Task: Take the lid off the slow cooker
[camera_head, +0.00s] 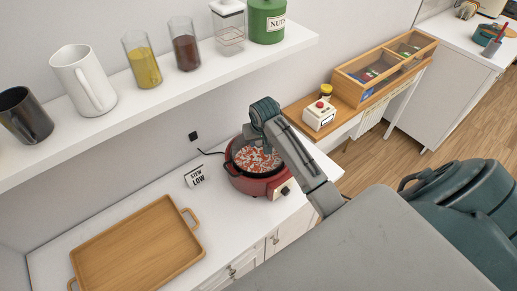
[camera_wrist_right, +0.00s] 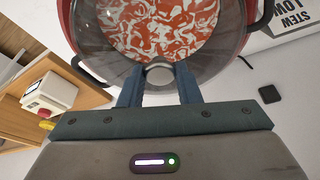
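The slow cooker (camera_head: 246,184) is a red round pot with dark side handles, on the white counter. Its clear glass lid (camera_head: 256,158) shows red and white food beneath. In the right wrist view, the lid (camera_wrist_right: 112,58) covers the pot and its round grey knob (camera_wrist_right: 160,74) sits between my fingers. My right gripper (camera_head: 252,139) reaches over the cooker from the right. In the wrist view, the right gripper (camera_wrist_right: 160,82) appears shut on the knob, with a finger at each side. I cannot tell whether the lid is slightly raised. My left gripper is out of view.
A "STEW LOW" sign (camera_head: 195,177) stands left of the cooker. A wooden tray (camera_head: 137,246) lies on the counter's left. A shelf (camera_head: 150,92) with jars and mugs hangs above. A red-button box (camera_head: 319,114) stands at the right.

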